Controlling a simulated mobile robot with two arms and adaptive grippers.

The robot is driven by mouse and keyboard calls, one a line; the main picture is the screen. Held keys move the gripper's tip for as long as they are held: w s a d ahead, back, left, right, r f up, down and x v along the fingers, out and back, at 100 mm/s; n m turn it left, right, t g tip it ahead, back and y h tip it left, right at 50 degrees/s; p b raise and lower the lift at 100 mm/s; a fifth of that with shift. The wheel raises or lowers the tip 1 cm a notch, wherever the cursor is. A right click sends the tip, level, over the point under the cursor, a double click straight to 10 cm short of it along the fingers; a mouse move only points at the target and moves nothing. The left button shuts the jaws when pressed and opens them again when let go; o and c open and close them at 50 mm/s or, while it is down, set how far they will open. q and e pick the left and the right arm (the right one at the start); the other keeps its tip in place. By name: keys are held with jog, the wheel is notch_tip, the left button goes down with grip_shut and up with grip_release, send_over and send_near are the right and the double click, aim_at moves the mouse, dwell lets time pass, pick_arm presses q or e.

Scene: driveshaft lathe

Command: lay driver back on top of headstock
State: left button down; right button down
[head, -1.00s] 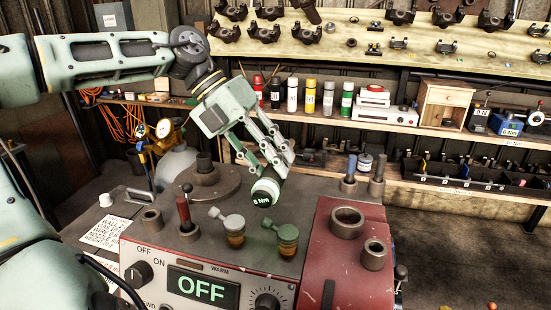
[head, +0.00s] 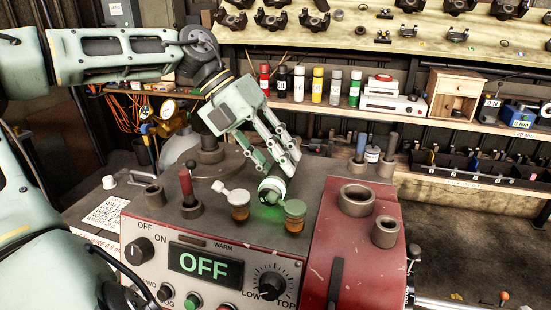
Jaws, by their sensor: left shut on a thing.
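My left gripper (head: 280,160) is shut on the driver (head: 272,190), a short cylinder with a pale collar and a dark end, now lit green. The gripper tilts down to the right and its fingers hide part of the driver. The driver is low over the grey top of the headstock (head: 325,190), just behind the two small oil cups. I cannot tell whether it touches the surface. My right gripper is not in view.
An oil cup with a pale lid (head: 236,203) and one with a green lid (head: 294,214) stand close in front. A red-handled lever (head: 188,190) is left, metal rings (head: 356,200) right. The front panel display (head: 205,263) reads OFF. Shelves stand behind.

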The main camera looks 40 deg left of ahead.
pick_arm(q)
jog(key=shift+f+b, duration=0.75)
jog(key=shift+f, duration=0.2)
jog(key=shift+s+f, duration=0.15)
jog(key=shift+f, duration=0.1)
jog(key=shift+s+d+f+b, duration=0.1)
jog(key=shift+f+b, duration=0.15)
jog(key=shift+b, duration=0.05)
jog(key=c, duration=1.6)
grip_release()
jog(key=shift+c, duration=0.2)
jog(key=o, duration=0.5)
jog(key=shift+w+f, duration=0.15)
jog(key=shift+w, duration=0.1)
jog(key=shift+c, duration=0.2)
jog(key=shift+s, duration=0.1)
jog(key=shift+a+r, duration=0.35)
jog(key=shift+r, duration=0.25)
jog(key=v, duration=1.1)
